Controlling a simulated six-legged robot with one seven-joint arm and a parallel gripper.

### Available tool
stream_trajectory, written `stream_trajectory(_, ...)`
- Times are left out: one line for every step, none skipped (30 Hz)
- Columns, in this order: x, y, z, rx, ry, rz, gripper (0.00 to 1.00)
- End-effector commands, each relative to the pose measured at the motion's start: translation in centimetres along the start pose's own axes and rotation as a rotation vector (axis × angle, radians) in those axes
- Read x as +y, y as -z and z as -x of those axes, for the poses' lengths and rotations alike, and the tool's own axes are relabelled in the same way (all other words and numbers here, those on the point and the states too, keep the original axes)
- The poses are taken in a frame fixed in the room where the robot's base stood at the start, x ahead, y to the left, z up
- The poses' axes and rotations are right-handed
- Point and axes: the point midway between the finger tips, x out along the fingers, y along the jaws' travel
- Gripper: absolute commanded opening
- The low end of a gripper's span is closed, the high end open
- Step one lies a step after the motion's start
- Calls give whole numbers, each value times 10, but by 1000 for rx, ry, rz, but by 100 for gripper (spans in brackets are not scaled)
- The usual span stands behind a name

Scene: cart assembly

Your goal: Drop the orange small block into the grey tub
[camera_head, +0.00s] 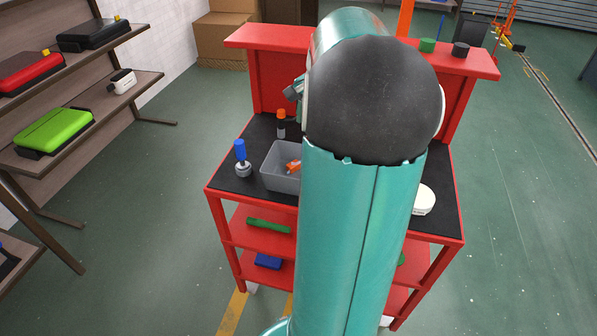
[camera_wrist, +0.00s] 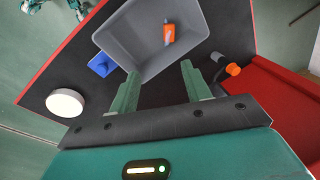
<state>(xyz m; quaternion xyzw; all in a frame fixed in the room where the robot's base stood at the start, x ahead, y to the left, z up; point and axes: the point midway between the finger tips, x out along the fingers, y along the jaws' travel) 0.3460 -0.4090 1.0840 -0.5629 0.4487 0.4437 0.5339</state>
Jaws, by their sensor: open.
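The grey tub (camera_wrist: 130,40) stands on the black top of the red cart and also shows in the head view (camera_head: 274,178), partly behind my arm. A small orange block (camera_wrist: 169,34) with a greyish end lies inside the tub on its floor; part of it shows in the head view (camera_head: 293,165). My gripper (camera_wrist: 159,82) is open and empty, its two green fingers apart at the near rim of the tub in the wrist view. In the head view my arm hides the gripper.
A blue piece (camera_wrist: 103,65) and a white round object (camera_wrist: 65,103) are beside the tub. An orange-capped object (camera_head: 281,121) and a blue-handled tool (camera_head: 241,158) stand on the cart (camera_head: 223,208). A shelf rack (camera_head: 120,85) is at left.

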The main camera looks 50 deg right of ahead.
Motion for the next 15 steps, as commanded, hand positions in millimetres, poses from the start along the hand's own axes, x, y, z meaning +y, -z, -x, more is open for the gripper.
stream_trajectory(-1, 0, 13, 4, 2, 2, 48)
stream_trajectory(-1, 0, 19, 4, 2, 2, 48)
stream_trajectory(0, 0, 28, 4, 1, 2, 48)
stream_trajectory(0, 0, 34, 3, 1, 2, 48)
stream_trajectory(-1, 0, 40, 4, 2, 2, 48)
stream_trajectory(0, 0, 48, 2, 1, 2, 48)
stream_trajectory(0, 0, 52, 2, 1, 2, 48)
stream_trajectory(0, 0, 57, 2, 1, 1, 48)
stream_trajectory(0, 0, 62, 1, 1, 1, 48)
stream_trajectory(0, 0, 65, 1, 1, 1, 48)
stream_trajectory(0, 0, 68, 0, 0, 1, 48)
stream_trajectory(0, 0, 71, 0, 0, 1, 48)
stream_trajectory(0, 0, 72, 0, 0, 0, 48)
stream_trajectory(0, 0, 74, 0, 0, 0, 48)
stream_trajectory(0, 0, 74, 0, 0, 0, 48)
